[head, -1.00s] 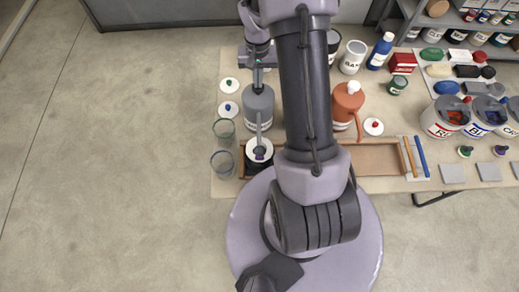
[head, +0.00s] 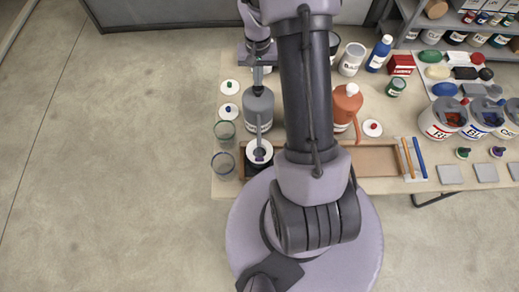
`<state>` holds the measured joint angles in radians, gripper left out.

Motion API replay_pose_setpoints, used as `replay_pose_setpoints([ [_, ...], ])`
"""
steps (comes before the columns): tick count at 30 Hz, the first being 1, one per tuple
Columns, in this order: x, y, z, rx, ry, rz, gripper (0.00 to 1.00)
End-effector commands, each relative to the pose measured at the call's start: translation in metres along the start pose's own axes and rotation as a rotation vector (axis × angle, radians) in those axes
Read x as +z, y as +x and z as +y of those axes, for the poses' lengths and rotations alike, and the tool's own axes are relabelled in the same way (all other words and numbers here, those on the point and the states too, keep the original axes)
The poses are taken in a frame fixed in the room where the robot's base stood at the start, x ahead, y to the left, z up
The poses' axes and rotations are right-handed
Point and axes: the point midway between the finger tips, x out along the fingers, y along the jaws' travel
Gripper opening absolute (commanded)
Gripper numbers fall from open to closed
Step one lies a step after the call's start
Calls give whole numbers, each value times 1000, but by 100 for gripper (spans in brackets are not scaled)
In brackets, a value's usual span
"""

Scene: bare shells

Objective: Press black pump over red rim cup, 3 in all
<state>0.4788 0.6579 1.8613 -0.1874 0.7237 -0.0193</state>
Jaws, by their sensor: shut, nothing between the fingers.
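The black pump (head: 258,108) is a dark grey bottle with a label, left of my arm in the head view. Its long spout points toward the near side, above a cup (head: 251,155). The cup has a pale ring at its top and something dark and purple at its middle; I cannot make out a red rim. My gripper (head: 258,82) is shut and empty, pointing down at the top of the pump. Whether it touches the pump head is too small to tell.
Two clear glasses, one green-rimmed (head: 224,130) and one darker-rimmed (head: 223,163), stand left of the pump. An orange pump bottle (head: 345,107) stands right of my arm. White discs with coloured knobs (head: 229,87) lie at the left edge. Labelled tubs (head: 440,120) are at the right.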

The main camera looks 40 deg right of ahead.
Motion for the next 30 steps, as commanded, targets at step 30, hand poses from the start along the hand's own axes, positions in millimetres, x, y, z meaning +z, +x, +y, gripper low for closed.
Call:
replay_pose_setpoints([
  [30, 0, 18, 0, 0, 0, 1, 0],
])
